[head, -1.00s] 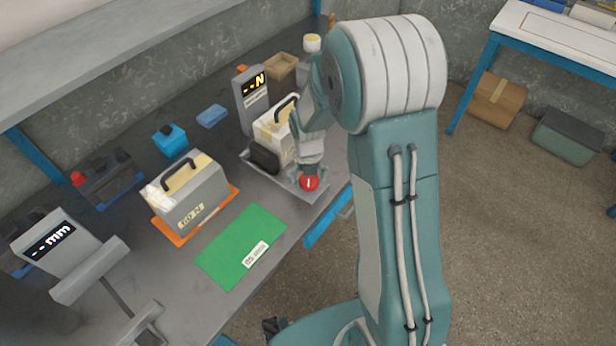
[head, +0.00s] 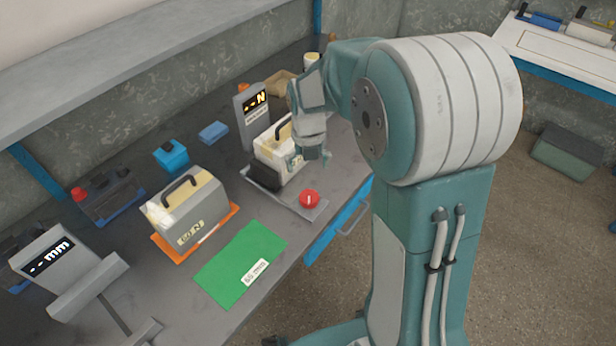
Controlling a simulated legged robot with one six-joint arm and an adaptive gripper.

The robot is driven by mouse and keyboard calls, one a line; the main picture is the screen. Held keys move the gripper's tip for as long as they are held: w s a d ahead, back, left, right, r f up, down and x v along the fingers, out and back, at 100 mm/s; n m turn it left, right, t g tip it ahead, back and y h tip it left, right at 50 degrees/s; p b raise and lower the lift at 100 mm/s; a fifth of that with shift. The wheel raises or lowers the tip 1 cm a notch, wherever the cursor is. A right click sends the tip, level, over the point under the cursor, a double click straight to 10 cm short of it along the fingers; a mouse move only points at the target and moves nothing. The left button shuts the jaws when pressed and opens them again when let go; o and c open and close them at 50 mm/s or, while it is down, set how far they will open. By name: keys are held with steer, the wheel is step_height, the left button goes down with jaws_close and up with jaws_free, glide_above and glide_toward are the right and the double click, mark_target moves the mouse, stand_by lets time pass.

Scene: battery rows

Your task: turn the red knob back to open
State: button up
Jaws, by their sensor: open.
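The red knob (head: 309,199) sits at the front end of a grey tray-like fixture (head: 285,203) on the bench, with a white mark on its top. My gripper (head: 308,160) is above and behind the knob, apart from it, close to the white-and-cream battery block (head: 276,150) on the fixture. It holds nothing that I can see. Its fingers are small and partly hidden in this view. The display post (head: 253,110) behind the fixture reads "--N".
Bench space right of the knob is narrow.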

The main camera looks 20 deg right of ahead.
mark_target(309, 196)
steer(key=shift+r, duration=0.25)
step_height(309, 196, down, 12)
steer(key=n, duration=2.7)
steer(key=shift+d, duration=0.15)
